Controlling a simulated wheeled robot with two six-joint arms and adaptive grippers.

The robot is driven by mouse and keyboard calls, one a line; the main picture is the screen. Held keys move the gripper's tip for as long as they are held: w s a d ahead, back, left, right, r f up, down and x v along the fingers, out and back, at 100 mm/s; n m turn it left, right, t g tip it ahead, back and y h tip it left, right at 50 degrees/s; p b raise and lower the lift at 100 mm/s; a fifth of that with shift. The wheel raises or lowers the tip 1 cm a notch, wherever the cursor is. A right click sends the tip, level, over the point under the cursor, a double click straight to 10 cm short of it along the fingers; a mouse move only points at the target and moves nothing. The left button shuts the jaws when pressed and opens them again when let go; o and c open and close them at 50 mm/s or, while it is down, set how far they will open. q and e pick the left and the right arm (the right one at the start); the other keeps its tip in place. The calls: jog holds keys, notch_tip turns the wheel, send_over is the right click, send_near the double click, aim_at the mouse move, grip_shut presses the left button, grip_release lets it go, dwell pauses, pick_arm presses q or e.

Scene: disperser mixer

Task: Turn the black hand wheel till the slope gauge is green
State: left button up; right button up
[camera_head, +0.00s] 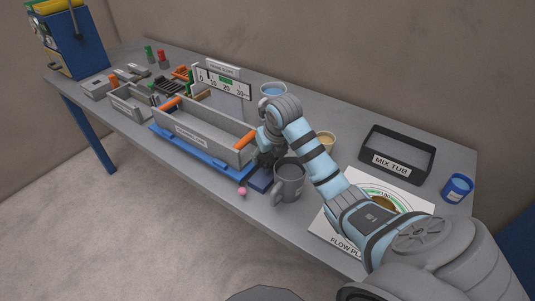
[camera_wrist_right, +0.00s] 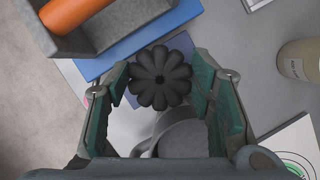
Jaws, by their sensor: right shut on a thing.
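The black hand wheel (camera_wrist_right: 160,78) is lobed and sits between the two fingers of my right gripper (camera_wrist_right: 165,95) in the right wrist view, by the end of the blue base. My right gripper is shut on it. In the head view the right gripper (camera_head: 266,153) is at the right end of the grey trough (camera_head: 205,133), and it hides the wheel. The slope gauge (camera_head: 224,83) is a white plate with numbers and a small green patch, standing behind the trough. Its reading is too small to tell. My left gripper is not in view.
A grey mug (camera_head: 289,181) stands close beside my right gripper. A cup of tan stuff (camera_head: 325,141), a cup of blue stuff (camera_head: 273,90) and a black mix tub (camera_head: 398,152) are nearby. A pink ball (camera_head: 242,191) is by the table's front edge.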

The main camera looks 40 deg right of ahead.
jog(key=o, duration=1.2)
jog(key=shift+c, duration=0.2)
